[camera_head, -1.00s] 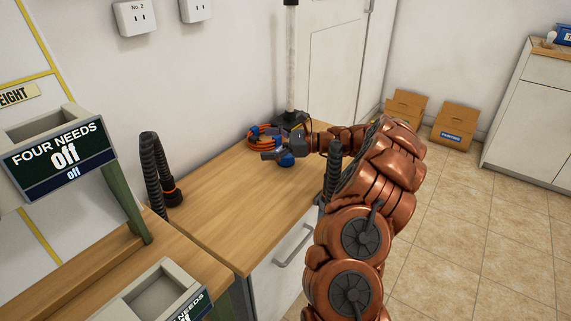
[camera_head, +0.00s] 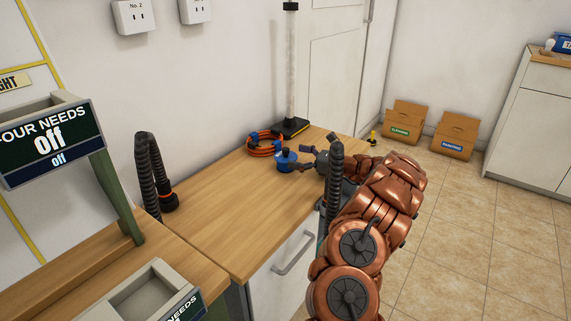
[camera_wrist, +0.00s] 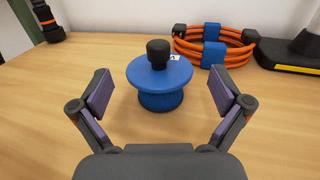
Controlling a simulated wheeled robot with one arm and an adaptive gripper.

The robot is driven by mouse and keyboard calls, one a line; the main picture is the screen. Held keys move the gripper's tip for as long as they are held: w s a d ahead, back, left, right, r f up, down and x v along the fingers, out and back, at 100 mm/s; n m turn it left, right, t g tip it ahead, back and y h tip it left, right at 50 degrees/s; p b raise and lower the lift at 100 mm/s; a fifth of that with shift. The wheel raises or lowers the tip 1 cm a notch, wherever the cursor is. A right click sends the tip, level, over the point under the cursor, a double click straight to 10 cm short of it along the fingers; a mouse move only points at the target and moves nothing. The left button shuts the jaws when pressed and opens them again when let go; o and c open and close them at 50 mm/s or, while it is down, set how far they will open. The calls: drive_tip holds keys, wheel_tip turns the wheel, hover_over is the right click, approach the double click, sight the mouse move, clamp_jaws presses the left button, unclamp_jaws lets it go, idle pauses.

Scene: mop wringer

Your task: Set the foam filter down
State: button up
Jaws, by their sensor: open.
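The foam filter (camera_wrist: 160,85) is a round blue piece with a wider blue disc and a black knob on top. It stands upright on the wooden worktop (camera_head: 215,215). In the head view the filter (camera_head: 287,160) sits near the middle of the worktop's far part. My gripper (camera_wrist: 160,92) is open, with its two fingers apart on the near left and right of the filter. The fingers do not touch it. In the head view my gripper (camera_head: 308,160) is just right of the filter, partly hidden by a black hose.
A coiled orange hose (camera_head: 264,147) with blue clips lies behind the filter. A clear column on a black base (camera_head: 291,128) stands beyond it. A black hose (camera_head: 147,175) stands at the left. The front left of the worktop is clear.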

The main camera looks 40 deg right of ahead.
sight(289, 155)
drive_tip(key=shift+b+x, duration=0.5)
drive_tip(key=shift+x, duration=1.4)
